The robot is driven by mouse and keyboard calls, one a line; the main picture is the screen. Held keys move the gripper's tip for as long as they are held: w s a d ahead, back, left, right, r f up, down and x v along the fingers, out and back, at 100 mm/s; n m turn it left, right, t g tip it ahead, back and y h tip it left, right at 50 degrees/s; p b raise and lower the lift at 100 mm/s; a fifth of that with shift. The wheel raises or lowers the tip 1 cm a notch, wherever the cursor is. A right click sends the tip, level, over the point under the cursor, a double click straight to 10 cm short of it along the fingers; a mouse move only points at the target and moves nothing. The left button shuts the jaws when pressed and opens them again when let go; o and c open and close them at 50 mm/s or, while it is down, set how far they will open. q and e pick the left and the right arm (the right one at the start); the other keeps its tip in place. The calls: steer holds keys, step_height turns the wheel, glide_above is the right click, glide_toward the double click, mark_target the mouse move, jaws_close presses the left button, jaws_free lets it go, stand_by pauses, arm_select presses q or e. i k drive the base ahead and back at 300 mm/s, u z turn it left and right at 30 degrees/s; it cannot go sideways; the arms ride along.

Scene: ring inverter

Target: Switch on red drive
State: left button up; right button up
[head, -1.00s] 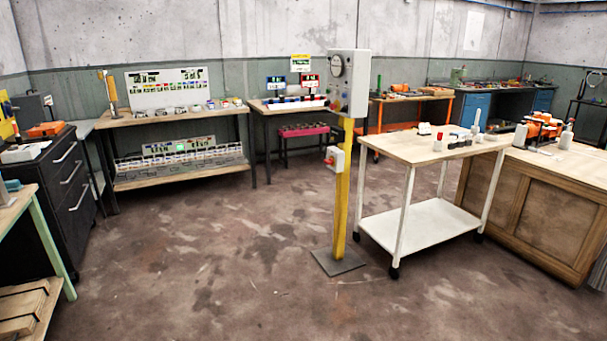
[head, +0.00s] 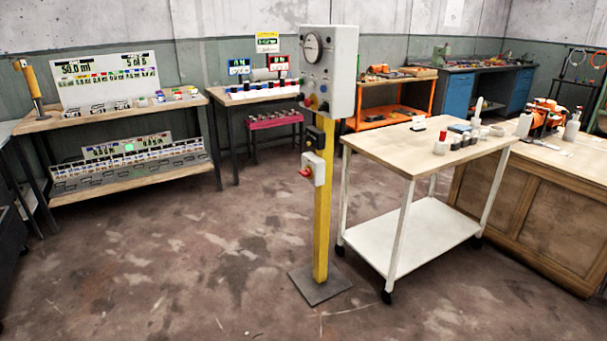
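A yellow post (head: 322,215) stands on a dark square floor plate (head: 320,284) near the middle of the head view. A grey-white control box (head: 341,70) with a round dial and several small knobs or buttons sits on top of it. Lower on the post is a small white box with a red rotary knob (head: 305,172) on its left-facing side. Behind it on a bench, one small display has a red frame (head: 279,63) and another a blue frame (head: 239,68). The red knob's setting is too small to tell. Neither of my grippers shows.
A white wheeled cart (head: 408,226) with a wooden top stands close to the right of the post. A wooden counter (head: 535,194) is farther right. A workbench (head: 115,113) with labelled bins stands at the back left. The floor (head: 170,270) left of the post is clear.

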mark_target(305, 173)
steer(key=u, duration=0.15)
steer(key=i, duration=2.4)
steer(key=u, duration=0.2)
